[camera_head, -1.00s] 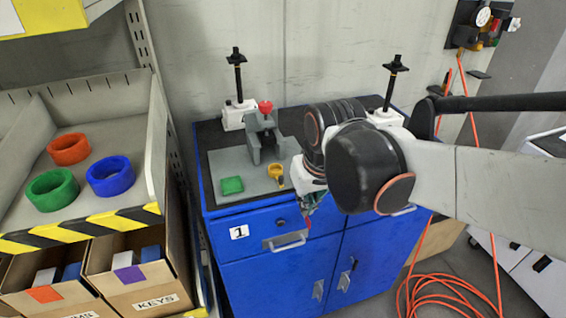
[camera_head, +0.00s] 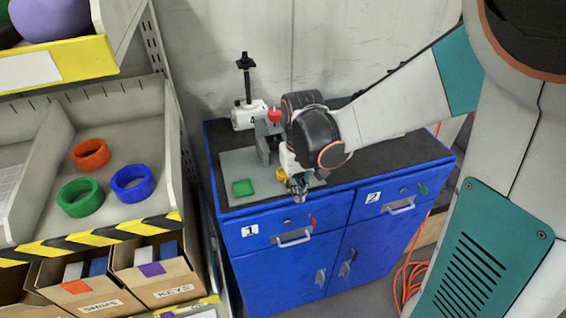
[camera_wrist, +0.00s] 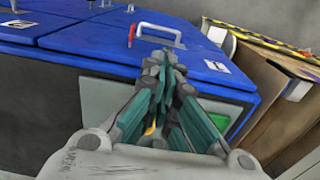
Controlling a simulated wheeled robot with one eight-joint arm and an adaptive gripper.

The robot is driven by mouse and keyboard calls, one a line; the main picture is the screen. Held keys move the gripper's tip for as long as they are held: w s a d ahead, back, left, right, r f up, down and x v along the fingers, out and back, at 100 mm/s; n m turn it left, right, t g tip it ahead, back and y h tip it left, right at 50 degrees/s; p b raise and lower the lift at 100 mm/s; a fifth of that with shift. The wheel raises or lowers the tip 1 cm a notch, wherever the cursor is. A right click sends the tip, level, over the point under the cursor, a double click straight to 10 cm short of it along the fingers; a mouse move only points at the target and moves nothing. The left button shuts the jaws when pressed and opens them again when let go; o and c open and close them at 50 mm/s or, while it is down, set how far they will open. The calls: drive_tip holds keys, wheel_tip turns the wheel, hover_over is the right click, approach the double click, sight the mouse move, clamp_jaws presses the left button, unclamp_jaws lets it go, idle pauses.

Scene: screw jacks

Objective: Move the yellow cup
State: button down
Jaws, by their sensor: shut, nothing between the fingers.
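The small yellow cup (camera_head: 281,174) stands on the grey mat (camera_head: 236,163) on top of the blue cabinet, partly hidden behind my gripper. Only a sliver of yellow (camera_wrist: 150,130) shows between the fingers in the wrist view. My gripper (camera_head: 298,191) is shut and empty. It points down close to the cup's right and front side, near the cabinet's front edge. In the wrist view my gripper (camera_wrist: 166,60) shows its fingertips together. I cannot tell whether it touches the cup.
A green square block (camera_head: 243,188) lies on the mat's left. A grey vise with a red knob (camera_head: 274,116) and a white screw jack (camera_head: 248,112) stand behind. Drawer handle 1 (camera_head: 294,238) juts out below. A shelf with coloured rings (camera_head: 132,184) is at left. The cabinet top's right is clear.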

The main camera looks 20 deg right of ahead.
sight(281, 176)
drive_tip(key=w+f, duration=0.2)
drive_tip(key=f, duration=0.1)
drive_tip(key=w+f+b, duration=0.1)
drive_tip(key=f, duration=0.1)
drive_tip(key=shift+w, duration=0.5)
drive_tip(key=w+b, duration=0.1)
drive_tip(key=w, duration=0.8)
drive_tip(key=shift+s, duration=0.1)
